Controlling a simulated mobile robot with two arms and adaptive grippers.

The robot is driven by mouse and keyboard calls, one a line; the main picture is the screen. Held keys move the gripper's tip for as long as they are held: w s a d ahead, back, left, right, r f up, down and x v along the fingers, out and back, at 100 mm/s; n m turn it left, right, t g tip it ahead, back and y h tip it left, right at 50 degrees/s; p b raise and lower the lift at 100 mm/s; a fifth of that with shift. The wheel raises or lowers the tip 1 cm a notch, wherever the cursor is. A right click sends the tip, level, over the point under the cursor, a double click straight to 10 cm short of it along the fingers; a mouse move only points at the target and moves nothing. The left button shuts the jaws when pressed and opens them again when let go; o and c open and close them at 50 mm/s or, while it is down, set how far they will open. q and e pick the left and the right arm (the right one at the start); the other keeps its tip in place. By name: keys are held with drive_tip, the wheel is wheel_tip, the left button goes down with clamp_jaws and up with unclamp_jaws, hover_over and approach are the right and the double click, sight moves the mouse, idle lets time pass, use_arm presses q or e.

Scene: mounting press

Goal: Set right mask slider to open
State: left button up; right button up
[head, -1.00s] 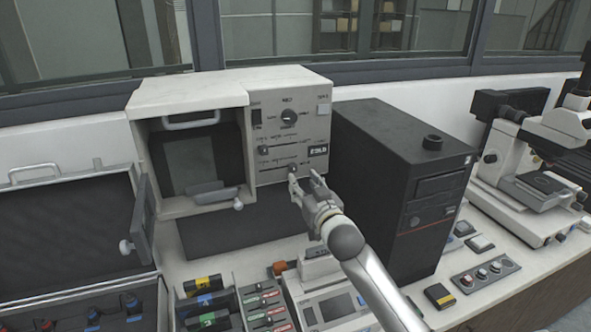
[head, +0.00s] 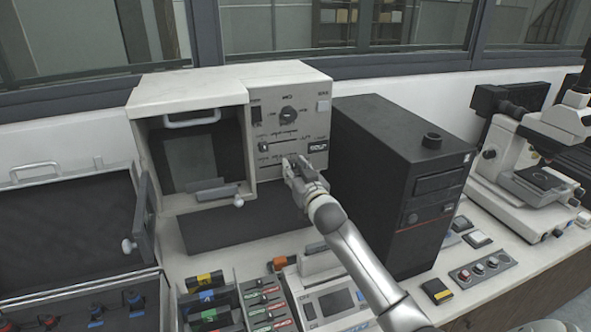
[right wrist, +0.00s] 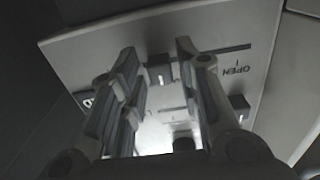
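The white press (head: 190,92) stands against the wall, with two horizontal sliders on its front panel. The upper slider knob (head: 264,147) is at the left of its slot. The lower slider knob is hidden behind my right gripper (head: 296,162) in the head view. In the right wrist view, that knob (right wrist: 160,69) shows between the two spread fingertips, with narrow gaps on both sides. An upside-down OPEN label (right wrist: 237,68) lies beside its slot, and the other knob (right wrist: 240,106) is further right. My right gripper (right wrist: 160,65) is open, close to the panel. My left gripper is out of view.
A black computer tower (head: 372,170) stands close to the right of the press and my right arm. An open chamber (head: 200,158) is on the press's left. Small boxes and instruments crowd the bench in front.

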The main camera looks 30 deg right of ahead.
sight(263, 168)
clamp_jaws()
drive_tip(key=a, duration=0.2)
drive_tip(key=w+a+b, duration=0.1)
drive_tip(key=a, duration=0.2)
drive_tip(key=w+a, duration=0.1)
drive_tip(key=a, duration=0.2)
drive_tip(key=shift+a, duration=0.1)
drive_tip(key=shift+f, duration=0.1)
drive_tip(key=shift+o, duration=1.7)
unclamp_jaws()
drive_tip(key=shift+o, duration=0.2)
